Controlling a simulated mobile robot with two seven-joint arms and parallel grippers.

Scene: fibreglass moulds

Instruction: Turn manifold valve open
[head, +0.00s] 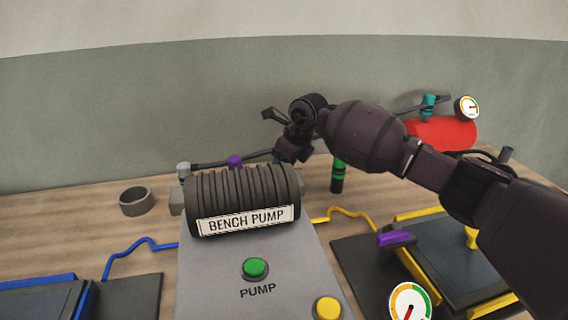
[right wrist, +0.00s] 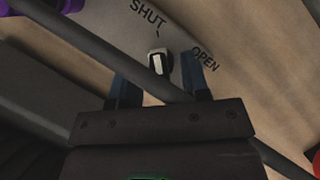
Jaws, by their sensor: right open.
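In the right wrist view a small grey block with a white stripe (right wrist: 158,64), which looks like the manifold valve's handle end, sits between my fingertips. The printed word SHUT (right wrist: 148,14) is above it and OPEN (right wrist: 204,60) is to its right. My right gripper (right wrist: 160,80) is open, with one dark blue finger on each side of the block; I cannot tell whether they touch it. In the head view my right gripper (head: 287,157) points down behind the bench pump (head: 245,187), and the valve is hidden there. My left gripper is not in view.
A dark pipe (right wrist: 90,48) crosses close to my fingers. A purple part (head: 235,161) sits on it. A red tank (head: 443,133) with a gauge (head: 467,107) stands at the back right. A grey ring (head: 136,201) lies left. A green-banded post (head: 338,175) stands beside the pump.

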